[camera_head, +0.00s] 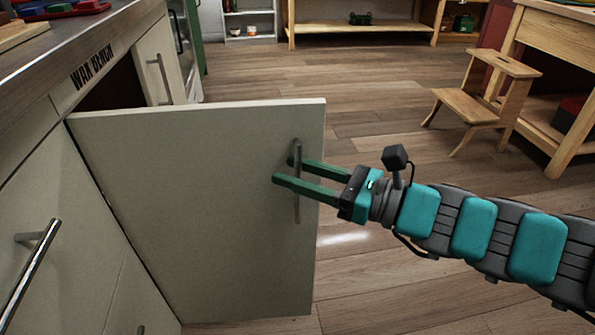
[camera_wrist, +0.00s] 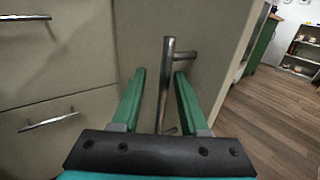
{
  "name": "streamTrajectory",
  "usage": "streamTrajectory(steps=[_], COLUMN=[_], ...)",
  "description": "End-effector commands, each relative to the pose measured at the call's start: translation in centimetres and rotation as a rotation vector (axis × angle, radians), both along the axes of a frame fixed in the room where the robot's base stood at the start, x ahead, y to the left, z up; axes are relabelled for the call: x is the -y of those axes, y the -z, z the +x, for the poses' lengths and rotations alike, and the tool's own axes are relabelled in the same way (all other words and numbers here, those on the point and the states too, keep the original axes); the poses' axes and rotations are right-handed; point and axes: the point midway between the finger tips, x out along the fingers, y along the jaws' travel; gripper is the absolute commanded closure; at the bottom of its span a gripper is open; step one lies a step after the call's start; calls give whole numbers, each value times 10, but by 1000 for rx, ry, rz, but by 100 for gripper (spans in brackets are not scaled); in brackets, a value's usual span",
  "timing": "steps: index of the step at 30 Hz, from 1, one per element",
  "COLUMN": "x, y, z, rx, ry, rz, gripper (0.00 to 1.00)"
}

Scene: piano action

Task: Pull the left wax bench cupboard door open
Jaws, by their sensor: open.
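The left wax bench cupboard door (camera_head: 200,215) stands swung well out from the bench, its outer face toward the head camera. Its upright metal bar handle (camera_head: 296,182) is near the door's free edge. My gripper (camera_head: 288,170) reaches in from the right with its green fingers on either side of the handle. In the wrist view the handle (camera_wrist: 167,85) stands between the two open fingers (camera_wrist: 160,80), with gaps visible on both sides. The cupboard inside is mostly hidden behind the door; a dark strip of opening (camera_head: 112,88) shows above it.
The wax bench (camera_head: 85,45) runs along the left, with another handled door (camera_head: 157,60) beyond the opening. A wooden step stool (camera_head: 480,95) and a wooden bench (camera_head: 555,40) stand at the right. The wooden floor (camera_head: 380,120) between is clear.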

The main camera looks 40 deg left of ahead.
Motion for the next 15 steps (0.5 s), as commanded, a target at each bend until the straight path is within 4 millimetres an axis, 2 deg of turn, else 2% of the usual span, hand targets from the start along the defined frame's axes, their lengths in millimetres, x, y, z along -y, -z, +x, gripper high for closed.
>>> streamTrajectory(steps=[8,15], x=[4,26], y=[0,0], z=[1,6], rx=[0,0], ry=[1,6], rz=[0,-2], gripper=[56,56])
